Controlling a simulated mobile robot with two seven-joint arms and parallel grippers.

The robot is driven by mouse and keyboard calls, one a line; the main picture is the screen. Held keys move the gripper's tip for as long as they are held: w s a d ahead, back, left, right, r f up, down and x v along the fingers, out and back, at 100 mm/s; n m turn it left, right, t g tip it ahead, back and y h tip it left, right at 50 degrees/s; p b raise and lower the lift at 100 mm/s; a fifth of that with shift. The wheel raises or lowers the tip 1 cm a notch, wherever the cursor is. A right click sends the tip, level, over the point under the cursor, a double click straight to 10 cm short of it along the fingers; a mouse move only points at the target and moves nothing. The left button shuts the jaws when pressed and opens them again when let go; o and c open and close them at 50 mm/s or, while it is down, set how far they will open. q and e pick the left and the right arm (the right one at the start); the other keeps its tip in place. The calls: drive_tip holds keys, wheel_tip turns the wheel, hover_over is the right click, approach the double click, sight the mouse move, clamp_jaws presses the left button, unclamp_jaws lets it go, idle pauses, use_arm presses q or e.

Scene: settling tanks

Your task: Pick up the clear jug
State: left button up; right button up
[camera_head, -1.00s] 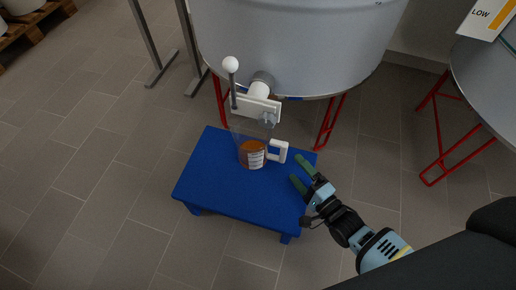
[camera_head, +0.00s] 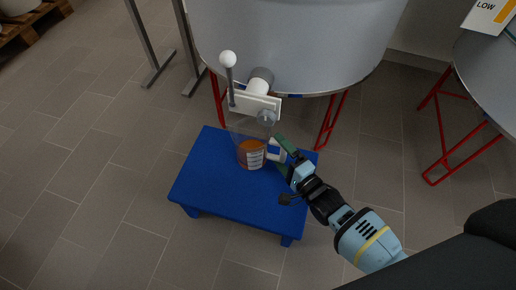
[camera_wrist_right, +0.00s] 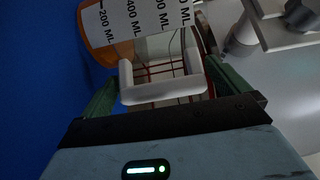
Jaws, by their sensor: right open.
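The clear jug (camera_head: 251,154) stands on the blue stool below the tank's outlet, with orange-brown liquid in its lower part and a white handle (camera_head: 277,151) on its right. In the right wrist view, its scale (camera_wrist_right: 132,20) shows printed volume marks and the white handle (camera_wrist_right: 162,84) lies between the green fingers. My right gripper (camera_head: 281,154) is open, with one finger on each side of the handle; I cannot tell whether they touch it. The jug's upper part is partly hidden by the outlet valve. My left gripper is not in view.
The blue stool (camera_head: 215,190) has bare room in front of the jug. A valve (camera_head: 255,103) with a white-knobbed lever (camera_head: 228,62) overhangs the jug from the grey tank (camera_head: 300,45). Another tank (camera_head: 492,80) on red legs stands at right.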

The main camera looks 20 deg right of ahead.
drive_tip(key=c, duration=0.9)
drive_tip(key=shift+c, duration=0.2)
drive_tip(key=shift+r+p, duration=0.75)
drive_tip(key=shift+r, duration=0.05)
wheel_tip(320, 180, up, 2)
drive_tip(key=shift+r+p, duration=0.15)
drive_tip(key=shift+p, duration=0.65)
drive_tip(key=s+a+r+p, duration=0.1)
drive_tip(key=s+p, duration=0.4)
drive_tip(key=s, duration=1.1)
drive_tip(key=shift+a+r+p, duration=0.15)
drive_tip(key=shift+a+p, duration=0.2)
drive_tip(key=shift+a, duration=0.25)
